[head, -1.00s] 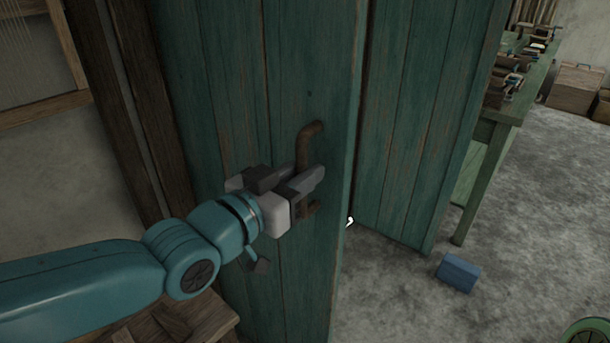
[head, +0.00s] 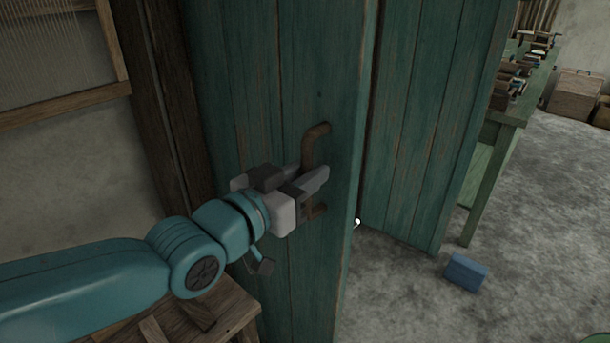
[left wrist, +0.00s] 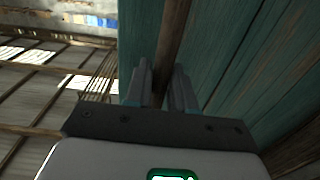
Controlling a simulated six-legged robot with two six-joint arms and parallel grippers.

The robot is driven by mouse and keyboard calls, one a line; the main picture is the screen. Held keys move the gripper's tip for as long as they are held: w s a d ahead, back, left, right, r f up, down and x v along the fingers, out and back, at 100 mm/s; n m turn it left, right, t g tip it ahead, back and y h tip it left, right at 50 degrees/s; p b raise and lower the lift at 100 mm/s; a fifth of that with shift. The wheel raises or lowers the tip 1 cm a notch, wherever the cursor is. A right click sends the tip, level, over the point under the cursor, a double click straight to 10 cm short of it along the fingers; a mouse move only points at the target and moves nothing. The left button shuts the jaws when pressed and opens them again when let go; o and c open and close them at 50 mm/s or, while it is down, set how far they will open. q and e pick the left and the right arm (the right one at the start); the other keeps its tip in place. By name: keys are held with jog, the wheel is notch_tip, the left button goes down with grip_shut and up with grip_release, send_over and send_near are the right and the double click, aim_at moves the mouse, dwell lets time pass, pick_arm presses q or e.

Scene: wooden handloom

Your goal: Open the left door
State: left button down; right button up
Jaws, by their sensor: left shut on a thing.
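The left door (head: 300,90) is a green plank door and stands partly open, with a gap between its free edge and the second green door. Its brown handle (head: 315,143) is a vertical bar near that edge. My left gripper (head: 311,181) is shut on the handle at its lower middle; the handle's top and bottom ends show above and below the fingers. In the left wrist view the brown bar (left wrist: 175,50) runs up between the two fingers (left wrist: 163,85), beside the green planks. My right gripper is not in view.
The second green door (head: 420,120) stands ajar to the right. Beyond it are a green workbench (head: 490,170) with tools, a blue block (head: 465,272) on the grey floor and a wooden box (head: 574,92). A wooden stool or table (head: 225,305) is below my left arm.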

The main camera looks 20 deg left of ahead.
pick_arm(q)
jog(key=shift+r, duration=0.1)
jog(key=c, duration=1.1)
grip_release()
jog(key=p+v, duration=0.3)
jog(key=v, duration=1.3)
jog(key=shift+s, duration=0.15)
